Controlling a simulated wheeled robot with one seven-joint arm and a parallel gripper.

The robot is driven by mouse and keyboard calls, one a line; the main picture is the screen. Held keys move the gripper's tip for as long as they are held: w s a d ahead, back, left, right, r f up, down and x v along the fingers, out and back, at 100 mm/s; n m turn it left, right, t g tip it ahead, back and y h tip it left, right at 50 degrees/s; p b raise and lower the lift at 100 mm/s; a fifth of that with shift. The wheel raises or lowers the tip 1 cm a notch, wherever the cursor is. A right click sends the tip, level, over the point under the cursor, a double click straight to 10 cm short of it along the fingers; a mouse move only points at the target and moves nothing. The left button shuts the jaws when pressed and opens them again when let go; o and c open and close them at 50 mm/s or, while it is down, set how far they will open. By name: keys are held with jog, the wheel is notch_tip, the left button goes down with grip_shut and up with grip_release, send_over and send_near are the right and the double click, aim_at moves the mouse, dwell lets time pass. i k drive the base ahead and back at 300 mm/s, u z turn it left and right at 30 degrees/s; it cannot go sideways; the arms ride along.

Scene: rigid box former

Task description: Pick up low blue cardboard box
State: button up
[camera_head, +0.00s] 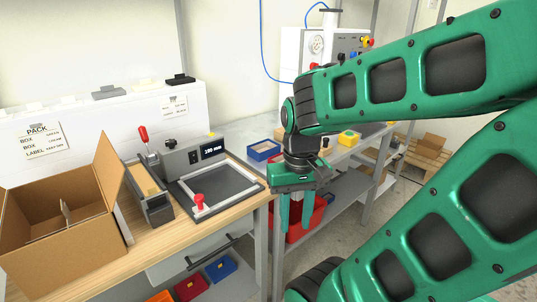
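My gripper (295,222) points down at the near end of that bench, in front of a red bin. Its two green fingers are apart, and I see nothing held between them. The gripper is nearer to the camera than the blue box and does not touch it.
A red bin (318,212) sits beneath. On the wooden bench (150,240) are an open brown carton (60,245) and a machine with a framed plate (215,185). Small coloured bins are below.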

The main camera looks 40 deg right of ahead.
aim_at(260, 151)
jog(key=z, duration=0.55)
jog(key=k, duration=0.7)
jog(key=z, duration=0.95)
jog(key=k, duration=0.6)
jog(key=z, duration=0.45)
jog(key=i, duration=1)
jog(key=u, duration=0.85)
jog(key=i, duration=1)
jog(key=u, duration=1.05)
jog(key=i, duration=0.55)
jog(key=u, duration=0.4)
